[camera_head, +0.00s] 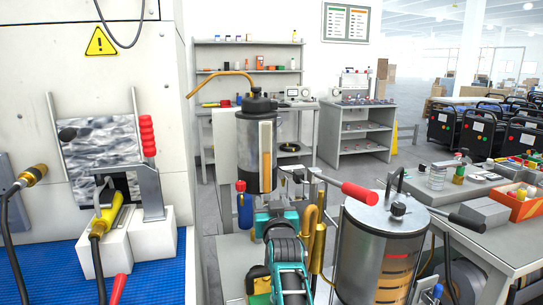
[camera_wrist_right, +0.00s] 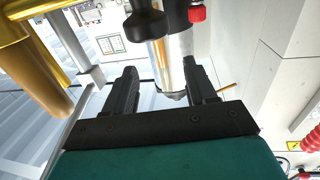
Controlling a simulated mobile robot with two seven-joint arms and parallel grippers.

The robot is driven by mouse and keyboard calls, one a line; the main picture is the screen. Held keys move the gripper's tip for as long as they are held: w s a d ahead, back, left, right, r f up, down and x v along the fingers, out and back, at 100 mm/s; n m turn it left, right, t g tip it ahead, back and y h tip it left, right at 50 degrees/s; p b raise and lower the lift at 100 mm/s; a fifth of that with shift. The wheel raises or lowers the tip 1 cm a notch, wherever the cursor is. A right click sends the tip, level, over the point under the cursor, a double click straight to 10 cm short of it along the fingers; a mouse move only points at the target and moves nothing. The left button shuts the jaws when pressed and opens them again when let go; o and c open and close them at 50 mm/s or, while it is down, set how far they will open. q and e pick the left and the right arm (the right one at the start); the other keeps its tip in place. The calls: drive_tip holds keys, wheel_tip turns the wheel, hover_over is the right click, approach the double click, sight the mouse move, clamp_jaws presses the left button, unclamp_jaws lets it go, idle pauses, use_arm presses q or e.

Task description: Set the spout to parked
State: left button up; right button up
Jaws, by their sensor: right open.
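The spout (camera_head: 221,79) is a thin, curved brass tube on the black cap of a metal wash bottle (camera_head: 246,150). Its free end points left, toward the white machine, and bends down. The bottle stands upright. My right gripper (camera_head: 278,222), teal and black, is in front of and below the bottle in the head view. In the right wrist view its two black fingers (camera_wrist_right: 163,78) are apart, with the metal bottle (camera_wrist_right: 170,62) showing between or beyond them. I cannot tell whether they touch it. A thin orange-brown tip at right may be the spout (camera_wrist_right: 228,87). My left gripper is out of view.
A clear cylindrical tank (camera_head: 378,255) with a red-handled lever (camera_head: 358,193) stands close at right. Brass pipes (camera_head: 310,232) stand beside my right arm. The white machine (camera_head: 60,80) with a red handle (camera_head: 148,135) and blue mat (camera_head: 150,270) is at left.

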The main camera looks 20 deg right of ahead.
use_arm(q)
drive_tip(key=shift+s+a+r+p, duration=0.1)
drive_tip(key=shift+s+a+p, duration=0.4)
drive_tip(key=shift+p, duration=0.4)
use_arm(e)
wheel_tip(320, 180, up, 16)
drive_tip(key=shift+f, duration=0.2)
